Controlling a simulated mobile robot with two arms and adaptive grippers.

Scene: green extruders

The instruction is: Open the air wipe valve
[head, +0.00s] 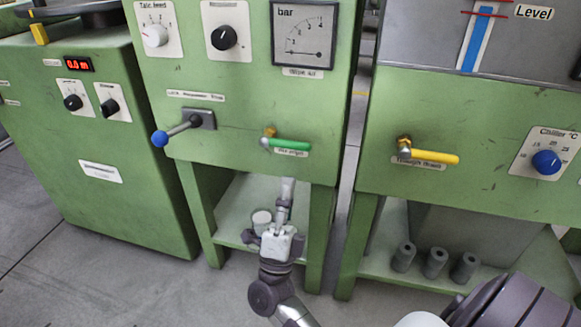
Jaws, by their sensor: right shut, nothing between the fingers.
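The valve with a green lever (288,145) is on the front of the middle green cabinet, near its lower edge. Its brass stem (270,131) is at the lever's left end, and the lever points right, nearly level. A small label (291,153) sits just under the lever; its print is too small to read surely. My right gripper (287,184) points up from below, just under the lever in the picture. Its fingers are shut and empty, and they appear apart from the lever. My left gripper is not in view.
A blue-knobbed lever (160,138) sticks out to the left. A yellow-handled valve (430,157) is on the right cabinet (480,190). Grey cylinders (435,262) stand on the low shelf below it. Cabinet legs flank the open space around my gripper.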

